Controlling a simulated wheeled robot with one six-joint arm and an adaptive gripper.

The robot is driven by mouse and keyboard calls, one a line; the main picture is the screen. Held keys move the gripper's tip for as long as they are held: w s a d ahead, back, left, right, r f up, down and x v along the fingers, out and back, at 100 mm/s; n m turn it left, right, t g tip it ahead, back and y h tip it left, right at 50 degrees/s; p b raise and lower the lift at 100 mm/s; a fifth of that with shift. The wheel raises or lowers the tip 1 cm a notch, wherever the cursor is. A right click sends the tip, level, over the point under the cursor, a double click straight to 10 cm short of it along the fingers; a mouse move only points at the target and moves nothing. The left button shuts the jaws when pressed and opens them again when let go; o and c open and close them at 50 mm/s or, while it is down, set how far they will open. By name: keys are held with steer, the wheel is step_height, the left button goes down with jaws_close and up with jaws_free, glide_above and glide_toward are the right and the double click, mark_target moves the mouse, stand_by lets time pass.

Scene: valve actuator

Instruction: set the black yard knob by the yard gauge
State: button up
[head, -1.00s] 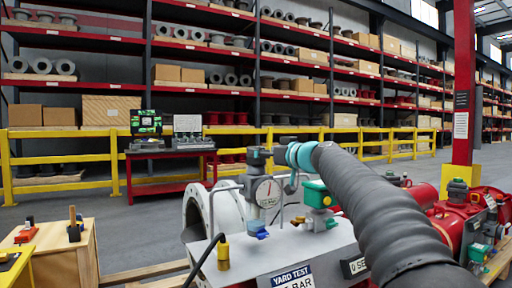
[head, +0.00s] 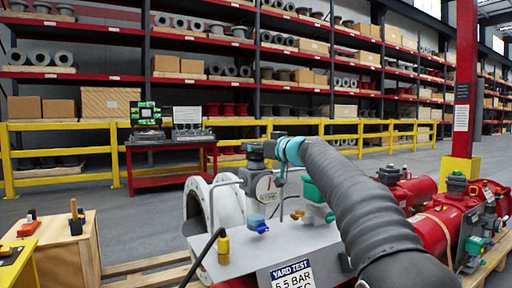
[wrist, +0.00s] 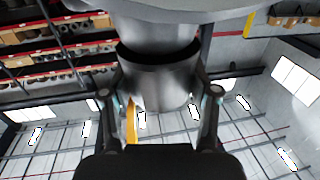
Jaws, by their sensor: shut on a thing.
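The black yard knob (wrist: 158,88) fills the upper middle of the wrist view as a dark grey, round body. My gripper (wrist: 160,110) has a finger on each side of it and is shut on it. In the head view my gripper (head: 272,149) reaches in from the right, at the top of the regulator (head: 256,158), and hides part of the knob. The yard gauge (head: 266,188) is a white round dial just below; its needle points roughly upward, but the scale is too small to read. A sign (head: 292,276) below reads YARD TEST 5.5 BAR.
A green-capped valve (head: 313,200) is close on the right. A wooden box (head: 72,245) with tools stands at left. A yellow rail (head: 70,151) runs behind.

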steer(key=shift+f+m+t+h+b, duration=0.3)
steer(key=shift+h+b, duration=0.1)
steer(key=shift+b, duration=0.35)
steer(key=shift+r+m+t+h+b, duration=0.2)
steer(key=shift+m+t+h+b, duration=0.25)
steer(key=shift+m+t+h, duration=0.2)
steer(key=shift+r, duration=0.1)
steer(key=o, duration=1.2)
steer(key=shift+s, duration=0.1)
steer(key=v, duration=1.1)
steer(key=shift+s+d, duration=0.3)
